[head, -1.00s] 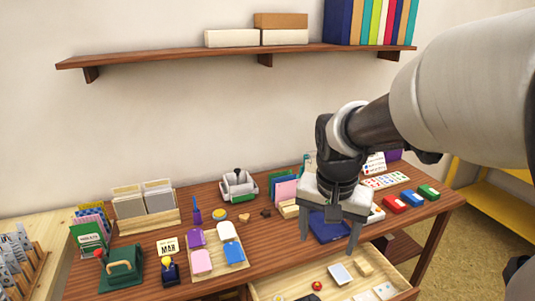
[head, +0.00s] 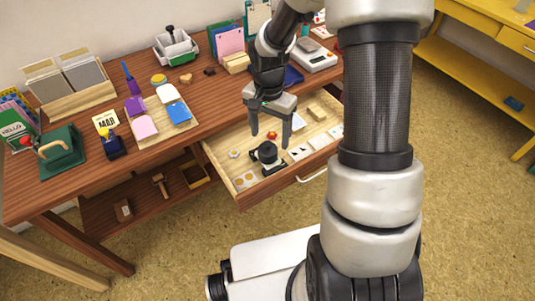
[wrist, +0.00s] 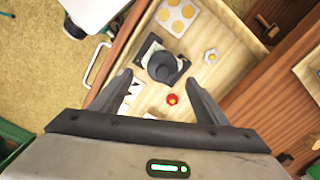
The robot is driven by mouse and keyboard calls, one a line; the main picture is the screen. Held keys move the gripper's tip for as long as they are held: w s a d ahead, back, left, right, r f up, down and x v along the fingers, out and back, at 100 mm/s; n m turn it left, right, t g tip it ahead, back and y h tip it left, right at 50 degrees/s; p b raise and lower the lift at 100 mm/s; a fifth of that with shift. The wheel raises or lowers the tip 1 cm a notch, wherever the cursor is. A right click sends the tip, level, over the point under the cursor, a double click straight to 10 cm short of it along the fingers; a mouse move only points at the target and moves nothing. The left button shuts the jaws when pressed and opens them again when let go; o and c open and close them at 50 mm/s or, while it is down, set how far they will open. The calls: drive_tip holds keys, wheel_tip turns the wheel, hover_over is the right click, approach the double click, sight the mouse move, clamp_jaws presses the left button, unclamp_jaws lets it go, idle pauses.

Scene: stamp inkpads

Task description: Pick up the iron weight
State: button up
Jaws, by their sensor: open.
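The dark thing that looks like the iron weight (head: 267,153) sits in the open drawer (head: 226,175) of the wooden desk. In the wrist view it is a dark rounded top (wrist: 162,67) over a pale ring and a black square base. My gripper (head: 270,140) is open and empty, pointing down just above the drawer. In the wrist view its two fingers (wrist: 158,78) stand apart on either side of the weight's near edge. I cannot tell the exact height between the fingertips and the weight; no contact shows.
A small red item (wrist: 172,99) and a pale hexagonal piece (wrist: 210,56) lie near the weight. A card with yellow discs (wrist: 178,14) lies beyond it. Flat cards (head: 300,152) and a wooden block (head: 317,113) lie to the right. The drawer walls surround them; the desktop holds stationery.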

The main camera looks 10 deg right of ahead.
sight(267, 142)
drive_tip(key=f, duration=0.2)
drive_tip(key=f+b, duration=0.1)
drive_tip(key=f, duration=0.1)
drive_tip(key=f+b, duration=0.1)
drive_tip(key=f, duration=0.1)
drive_tip(key=shift+s+a+f, duration=0.1)
drive_tip(key=shift+a+f, duration=0.2)
drive_tip(key=shift+f, duration=0.05)
drive_tip(key=shift+r, duration=0.1)
clamp_jaws()
